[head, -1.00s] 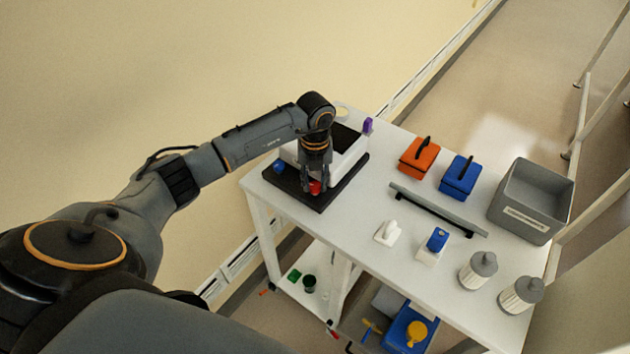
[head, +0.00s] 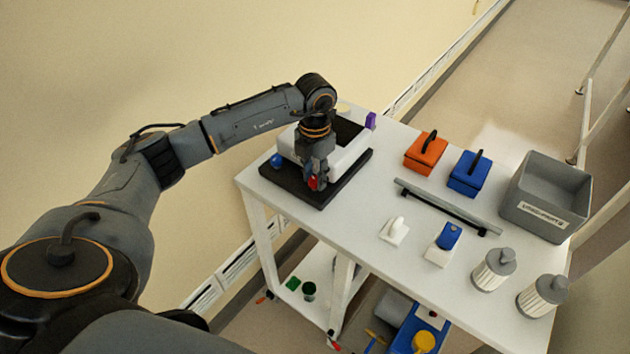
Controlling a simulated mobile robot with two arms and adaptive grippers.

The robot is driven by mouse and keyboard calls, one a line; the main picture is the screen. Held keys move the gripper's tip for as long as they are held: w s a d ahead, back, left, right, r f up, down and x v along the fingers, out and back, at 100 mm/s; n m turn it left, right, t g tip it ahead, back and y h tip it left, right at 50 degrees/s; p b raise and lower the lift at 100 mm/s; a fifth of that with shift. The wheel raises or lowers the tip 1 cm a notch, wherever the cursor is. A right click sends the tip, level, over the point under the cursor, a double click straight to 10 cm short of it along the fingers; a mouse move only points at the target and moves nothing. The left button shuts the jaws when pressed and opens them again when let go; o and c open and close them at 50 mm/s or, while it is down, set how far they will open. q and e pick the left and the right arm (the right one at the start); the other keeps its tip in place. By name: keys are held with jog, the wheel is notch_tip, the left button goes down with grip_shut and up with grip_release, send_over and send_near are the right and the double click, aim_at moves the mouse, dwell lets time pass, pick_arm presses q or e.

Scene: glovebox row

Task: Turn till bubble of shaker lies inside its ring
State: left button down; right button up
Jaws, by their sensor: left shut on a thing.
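The shaker (head: 350,156) is a white box with a dark top on a black base (head: 290,190), at the left end of the white table. A blue knob (head: 276,160) shows at its left front corner. My left gripper (head: 314,184) points down at the shaker's front and is shut on a red knob (head: 312,183), which it partly hides. The bubble and its ring cannot be made out. My right gripper is not in view.
On the table (head: 360,225) are an orange box (head: 425,155), a blue box (head: 468,175), a grey bar (head: 445,205), a grey bin (head: 545,200), two small white devices and two ribbed canisters (head: 493,270). A purple item (head: 371,121) stands behind the shaker.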

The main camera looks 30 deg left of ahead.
aim_at(315, 179)
pick_arm(q)
jog(key=shift+w+m+b, duration=0.1)
jog(key=shift+m+b, duration=0.45)
jog(key=shift+m, duration=0.45)
jog(key=shift+r, duration=0.1)
jog(key=c, duration=1.3)
grip_release()
notch_tip(315, 179, up, 12)
